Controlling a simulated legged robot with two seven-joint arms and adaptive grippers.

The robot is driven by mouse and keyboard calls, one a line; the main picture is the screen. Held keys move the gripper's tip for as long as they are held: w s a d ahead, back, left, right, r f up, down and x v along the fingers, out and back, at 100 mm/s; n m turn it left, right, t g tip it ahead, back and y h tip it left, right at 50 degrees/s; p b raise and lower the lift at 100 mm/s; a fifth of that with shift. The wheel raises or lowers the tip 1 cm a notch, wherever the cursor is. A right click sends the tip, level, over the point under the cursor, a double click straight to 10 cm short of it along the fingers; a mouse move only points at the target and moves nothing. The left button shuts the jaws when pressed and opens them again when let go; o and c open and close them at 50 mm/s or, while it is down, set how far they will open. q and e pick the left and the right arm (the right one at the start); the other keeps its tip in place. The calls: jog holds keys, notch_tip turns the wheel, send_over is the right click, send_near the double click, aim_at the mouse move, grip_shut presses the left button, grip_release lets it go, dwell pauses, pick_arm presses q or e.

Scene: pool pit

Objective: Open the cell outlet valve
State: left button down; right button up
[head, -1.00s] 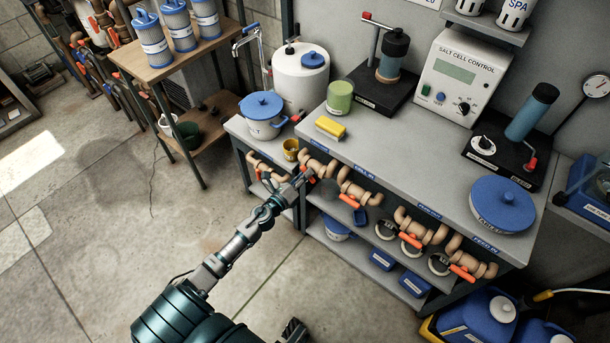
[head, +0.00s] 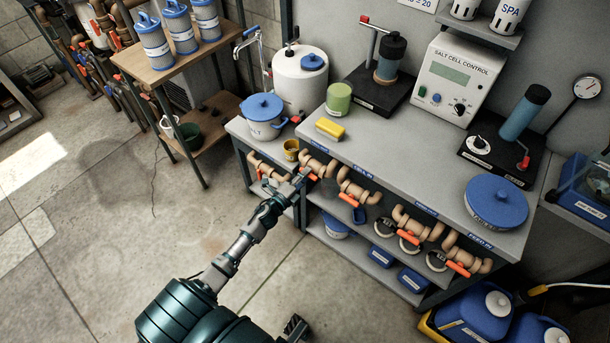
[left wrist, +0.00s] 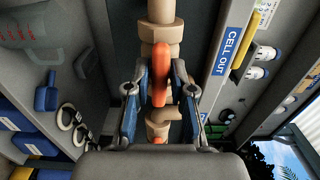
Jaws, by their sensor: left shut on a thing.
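The cell outlet valve is on the tan pipework under the bench front, beside a blue CELL OUT label (left wrist: 227,50) in the left wrist view. Its orange handle (left wrist: 160,75) lies lengthwise along the tan pipe (left wrist: 161,35) in that view. My left gripper (left wrist: 159,82) has a finger on each side of this handle and is shut on it. In the head view my left gripper (head: 303,176) is at the pipework near the bench's left part, hiding most of the handle.
More tan valves with orange handles, such as this one (head: 348,200), line the bench front to the right. The lower shelf holds blue boxes (head: 381,257). Blue jugs (head: 478,310) stand at the lower right. The concrete floor (head: 110,240) at left is clear.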

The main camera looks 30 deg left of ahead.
pick_arm(q)
jog(key=shift+a+f, duration=0.15)
dwell(0.3)
jog(key=c, duration=1.3)
grip_release()
jog(key=shift+o, duration=0.9)
jog(key=shift+a, duration=0.1)
jog(key=s+a, duration=0.1)
jog(key=s, duration=1.1)
jog(key=shift+f, duration=0.1)
